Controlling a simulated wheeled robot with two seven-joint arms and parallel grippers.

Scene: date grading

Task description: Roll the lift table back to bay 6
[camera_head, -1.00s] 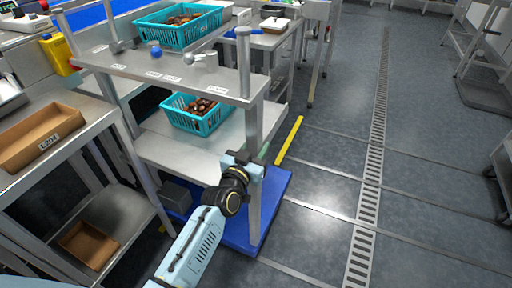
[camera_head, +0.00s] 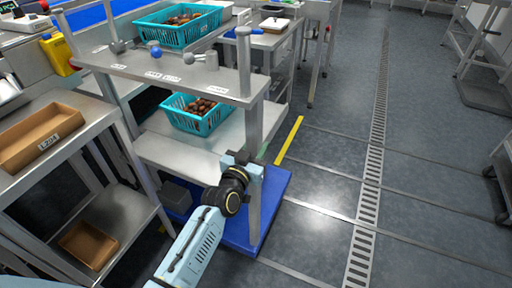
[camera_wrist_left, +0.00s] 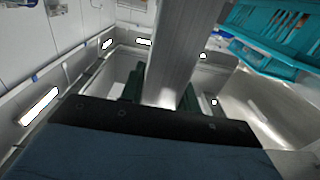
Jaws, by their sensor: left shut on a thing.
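A steel rack-like frame on a flat blue base (camera_head: 274,205) stands left of centre in the head view; I take it to be the lift table. A grey upright post (camera_head: 254,132) rises from the base past its shelves. My left gripper (camera_head: 243,162) is shut on this post, below the upper shelf. In the left wrist view the post (camera_wrist_left: 178,50) stands between the two dark green fingers (camera_wrist_left: 163,95). The far side of the base is hidden behind my arm and the shelves. No bay 6 marking can be read. My right gripper is not in view.
Teal crates of dates sit on the upper level (camera_head: 180,38) and middle shelf (camera_head: 185,124). A steel table with a brown tray (camera_head: 30,136) stands close at left. A yellow floor stripe (camera_head: 289,140) lies beyond the base. Open floor with a drain grating (camera_head: 372,180) is at right.

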